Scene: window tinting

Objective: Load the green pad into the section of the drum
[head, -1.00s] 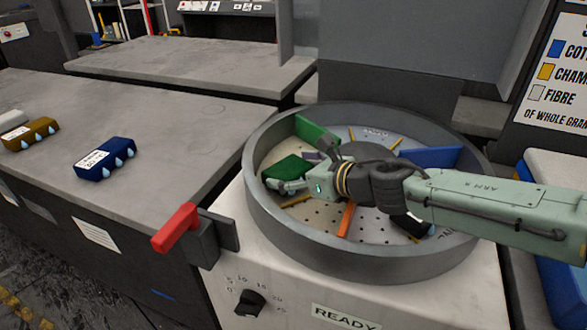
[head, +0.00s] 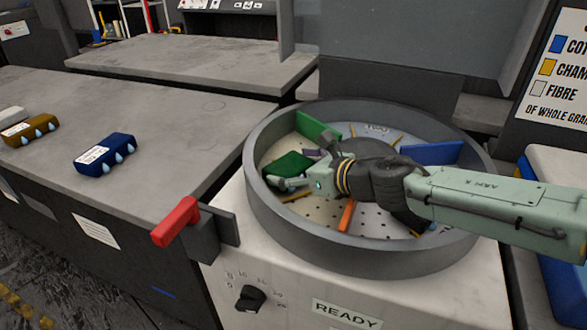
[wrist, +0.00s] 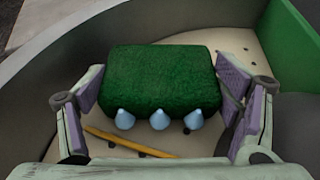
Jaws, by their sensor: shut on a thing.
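The green pad (head: 288,166) is inside the round grey drum (head: 262,215), on its left side near the wall. In the wrist view the pad (wrist: 160,75) shows three pale blue drops on its near face. My gripper (wrist: 162,88) is shut on it, one finger at each side. In the head view my gripper (head: 290,178) reaches in from the right, over the drum's centre. A green divider (head: 318,128) stands behind the pad, and also shows at the right in the wrist view (wrist: 290,45). I cannot tell whether the pad touches the perforated floor.
An orange divider (head: 347,214) and a blue divider (head: 433,154) stand in the drum. A yellow strip (wrist: 125,143) lies near the pad. A red lever (head: 176,221) juts out left of the drum. A blue pad (head: 105,153) and a brown pad (head: 30,130) lie on the left bench.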

